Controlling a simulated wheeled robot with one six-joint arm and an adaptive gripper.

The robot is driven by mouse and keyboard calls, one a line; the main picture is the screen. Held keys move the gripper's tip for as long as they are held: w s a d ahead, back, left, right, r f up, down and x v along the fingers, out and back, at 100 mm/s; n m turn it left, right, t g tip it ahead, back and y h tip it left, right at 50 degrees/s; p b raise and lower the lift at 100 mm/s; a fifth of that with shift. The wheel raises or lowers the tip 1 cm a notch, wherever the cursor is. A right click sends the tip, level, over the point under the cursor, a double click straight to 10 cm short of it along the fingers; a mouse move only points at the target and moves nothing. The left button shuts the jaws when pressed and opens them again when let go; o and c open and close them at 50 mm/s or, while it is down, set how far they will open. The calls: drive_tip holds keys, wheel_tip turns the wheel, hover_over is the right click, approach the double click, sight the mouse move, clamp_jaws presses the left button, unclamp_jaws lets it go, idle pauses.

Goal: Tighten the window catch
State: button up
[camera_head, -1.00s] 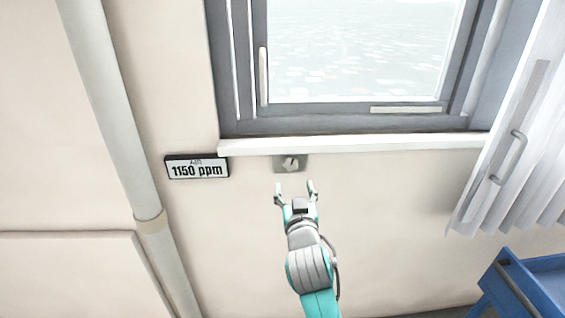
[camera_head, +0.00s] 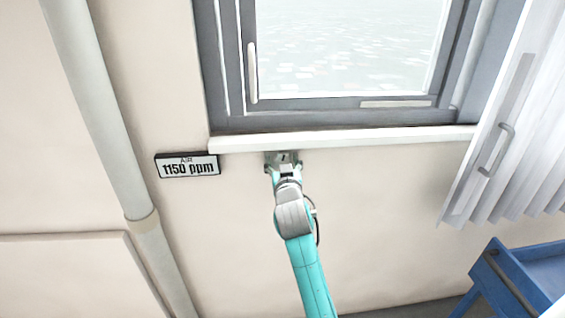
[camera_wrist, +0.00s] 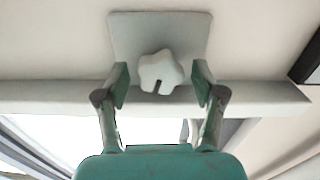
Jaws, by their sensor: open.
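The window catch shows in the wrist view as a pale lobed knob (camera_wrist: 160,72) on a grey square plate (camera_wrist: 160,24), fixed to the wall by the white sill (camera_wrist: 262,92). My gripper (camera_wrist: 162,82) is open, with one finger on each side of the knob. Gaps show between the fingers and the knob. In the head view my gripper (camera_head: 283,163) is in front of the grey plate (camera_head: 270,156) just under the sill, and it hides most of the knob.
The grey-framed window (camera_head: 345,104) is above the sill (camera_head: 380,138). A white curtain (camera_head: 495,150) and a blue cart (camera_head: 515,285) are at the right.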

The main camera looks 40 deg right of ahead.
drive_tip(key=c, duration=1.1)
drive_tip(key=shift+c, duration=0.2)
drive_tip(key=shift+m, duration=0.3)
drive_tip(key=m, duration=0.3)
drive_tip(key=shift+m, duration=1.9)
drive_tip(key=o, duration=1.1)
